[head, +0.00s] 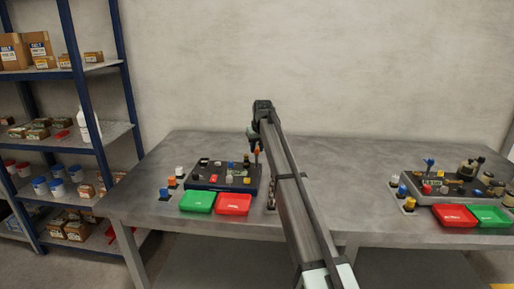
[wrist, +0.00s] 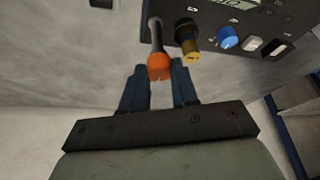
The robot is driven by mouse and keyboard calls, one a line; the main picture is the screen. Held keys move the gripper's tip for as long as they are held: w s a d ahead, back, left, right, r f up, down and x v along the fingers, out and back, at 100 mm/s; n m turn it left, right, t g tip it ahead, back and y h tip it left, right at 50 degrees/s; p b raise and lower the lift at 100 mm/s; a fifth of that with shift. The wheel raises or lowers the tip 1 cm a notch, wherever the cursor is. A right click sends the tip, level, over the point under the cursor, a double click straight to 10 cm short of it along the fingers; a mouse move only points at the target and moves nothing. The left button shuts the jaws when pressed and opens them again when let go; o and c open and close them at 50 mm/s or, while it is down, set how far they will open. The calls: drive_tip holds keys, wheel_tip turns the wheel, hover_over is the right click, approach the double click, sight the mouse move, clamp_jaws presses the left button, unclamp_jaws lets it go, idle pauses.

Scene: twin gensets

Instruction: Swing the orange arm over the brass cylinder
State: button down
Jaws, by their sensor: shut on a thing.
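The orange arm shows in the wrist view as a dark rod with an orange end (wrist: 160,66), standing out from the dark panel (wrist: 222,15). My gripper (wrist: 159,76) has its two blue-grey fingers on either side of the orange end and is shut on it. The brass cylinder (wrist: 190,52), with a dark section and a yellowish end, is just right of the orange arm in the wrist view. The two appear side by side, with the rod not over the cylinder. In the head view the orange end (head: 257,151) shows small at the panel's back right.
The left panel (head: 222,173) stands on the grey bench (head: 150,190), with a green tray (head: 197,202) and a red tray (head: 233,205) in front. A blue knob (wrist: 228,37) is beside the cylinder. A second panel (head: 440,188) is at right; shelving (head: 85,100) is at left.

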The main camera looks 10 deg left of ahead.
drive_tip(key=shift+n, duration=0.3)
drive_tip(key=n, duration=0.2)
drive_tip(key=n+g+y, duration=0.1)
drive_tip(key=shift+w+d+n, duration=0.15)
drive_tip(key=shift+n, duration=0.25)
drive_tip(key=n+g+y, duration=0.1)
drive_tip(key=n, duration=0.3)
drive_tip(key=shift+w, duration=0.15)
drive_tip(key=n+g, duration=0.1)
drive_tip(key=n, duration=0.1)
drive_tip(key=n+g, duration=0.1)
drive_tip(key=n, duration=0.2)
drive_tip(key=shift+w+y, duration=0.1)
drive_tip(key=shift+y, duration=0.3)
drive_tip(key=n+g, duration=0.1)
drive_tip(key=n, duration=0.3)
drive_tip(key=shift+g, duration=0.4)
drive_tip(key=shift+n, duration=0.3)
drive_tip(key=c, duration=0.9)
unclamp_jaws()
